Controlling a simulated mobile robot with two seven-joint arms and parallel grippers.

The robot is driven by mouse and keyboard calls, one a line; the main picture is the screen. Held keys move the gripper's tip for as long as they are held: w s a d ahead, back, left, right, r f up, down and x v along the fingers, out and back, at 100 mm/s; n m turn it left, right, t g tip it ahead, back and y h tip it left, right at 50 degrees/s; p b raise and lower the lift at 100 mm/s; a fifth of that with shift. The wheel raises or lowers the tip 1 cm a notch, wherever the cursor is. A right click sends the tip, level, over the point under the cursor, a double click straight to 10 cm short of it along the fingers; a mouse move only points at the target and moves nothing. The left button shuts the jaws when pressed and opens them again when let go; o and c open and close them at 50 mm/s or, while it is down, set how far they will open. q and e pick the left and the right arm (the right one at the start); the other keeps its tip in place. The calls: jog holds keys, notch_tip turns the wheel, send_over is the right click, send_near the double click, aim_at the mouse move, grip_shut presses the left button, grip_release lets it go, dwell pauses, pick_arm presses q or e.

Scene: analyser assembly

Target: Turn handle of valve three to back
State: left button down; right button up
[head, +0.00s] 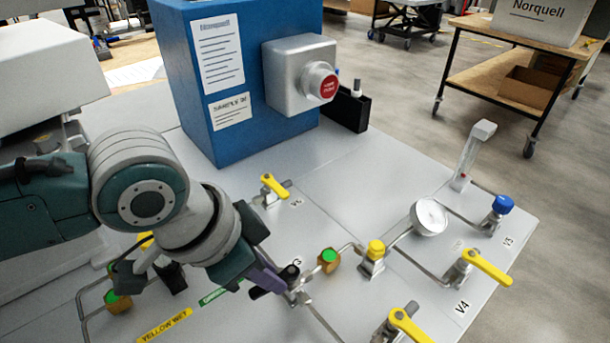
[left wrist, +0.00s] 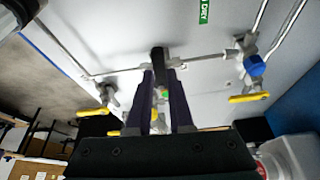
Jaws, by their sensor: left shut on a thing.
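My left gripper (head: 275,281) reaches down over the panel and is shut on a black handle, taken as the handle of valve three (head: 290,272). A partly hidden label beside it seems to end in 3. In the left wrist view the black handle (left wrist: 158,58) stands between the tips of my purple fingers, above a pipe (left wrist: 200,60). The gripper hides most of the valve body, so the handle's exact direction is hard to tell. My right gripper is not in view.
A yellow-handled valve (head: 273,186) stands behind the gripper. To the right are a green-topped brass fitting (head: 329,259), a yellow-capped valve (head: 375,256), a round gauge (head: 429,217) and the yellow lever by V4 (head: 487,267). A blue analyser box (head: 200,90) stands at the back.

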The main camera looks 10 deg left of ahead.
aim_at(278, 269)
pick_arm(q)
jog(key=shift+w+a+f+m+g+h+b, duration=0.1)
jog(key=shift+w+a+m+g+h+b, duration=0.15)
jog(key=shift+m, duration=0.35)
jog(key=shift+w+a+m+g+h+b, duration=0.15)
jog(key=shift+m+b, duration=0.2)
jog(key=shift+m, duration=0.25)
jog(key=shift+w+m+b, duration=0.25)
jog(key=shift+m+b, duration=0.45)
jog(key=shift+m, duration=0.2)
jog(key=w+m+g+b, duration=0.1)
jog(key=m+b, duration=0.2)
jog(key=b, duration=0.1)
jog(key=w+m+g+b, duration=0.1)
jog(key=m+g+b, duration=0.1)
jog(key=m+b, duration=0.2)
jog(key=w+m+g+b, duration=0.1)
jog(key=m+b, duration=0.2)
jog(key=b, duration=0.1)
jog(key=shift+d+f, duration=0.1)
jog(key=shift+w+d+m+g+b, duration=0.15)
jog(key=shift+m+g+b, duration=0.45)
jog(key=shift+m+b, duration=0.65)
jog(key=shift+r, duration=0.2)
jog(key=c, duration=0.8)
grip_release()
jog(key=shift+r, duration=0.1)
